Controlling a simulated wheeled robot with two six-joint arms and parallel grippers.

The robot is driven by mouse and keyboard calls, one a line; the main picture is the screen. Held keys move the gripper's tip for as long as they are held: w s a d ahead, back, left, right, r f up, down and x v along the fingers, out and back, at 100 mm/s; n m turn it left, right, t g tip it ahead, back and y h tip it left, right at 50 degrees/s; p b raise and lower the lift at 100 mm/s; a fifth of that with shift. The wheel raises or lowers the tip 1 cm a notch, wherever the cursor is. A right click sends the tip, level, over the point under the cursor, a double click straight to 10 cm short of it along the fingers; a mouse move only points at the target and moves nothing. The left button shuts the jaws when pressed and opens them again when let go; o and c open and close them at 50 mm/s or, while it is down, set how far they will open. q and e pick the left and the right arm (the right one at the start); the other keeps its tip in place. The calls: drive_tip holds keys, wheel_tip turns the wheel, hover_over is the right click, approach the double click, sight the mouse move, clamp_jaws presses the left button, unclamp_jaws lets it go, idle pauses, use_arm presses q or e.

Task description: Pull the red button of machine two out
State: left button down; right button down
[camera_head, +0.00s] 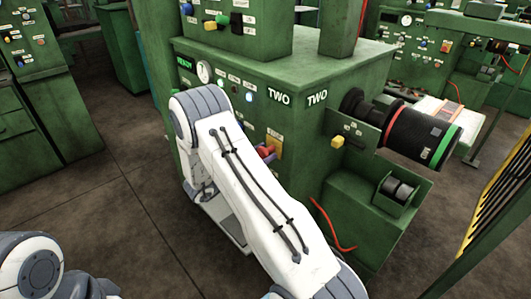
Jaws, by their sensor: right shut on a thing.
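Machine two (300,77) is a green cabinet with white "TWO" labels on two faces. Its front panel holds a gauge, small lamps, buttons and a green "READY" display. The red button (268,150) shows beside a yellow plate, just past the edge of my right forearm. My right arm reaches up from the bottom and bends down at the panel. My right gripper (260,155) is shut on the red button, with its fingers mostly hidden behind the forearm. My left gripper is out of view; only part of my left arm shows at bottom left.
A black cylinder (412,130) with red and green rings juts from the machine's right side, near a yellow knob (338,142). A red cable (332,232) hangs below. Another green machine (38,80) stands at left. A yellow barrier (497,190) is at right. Floor is clear at left.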

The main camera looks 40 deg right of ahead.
drive_tip(key=c, duration=0.6)
unclamp_jaws()
drive_tip(key=shift+a, duration=0.15)
drive_tip(key=o, duration=0.4)
drive_tip(key=shift+a, duration=0.1)
drive_tip(key=a, duration=0.3)
drive_tip(key=a+b, duration=0.1)
drive_tip(key=a, duration=0.6)
drive_tip(key=shift+s+a+b, duration=0.15)
drive_tip(key=shift+s+b, duration=0.1)
drive_tip(key=shift+b, duration=0.05)
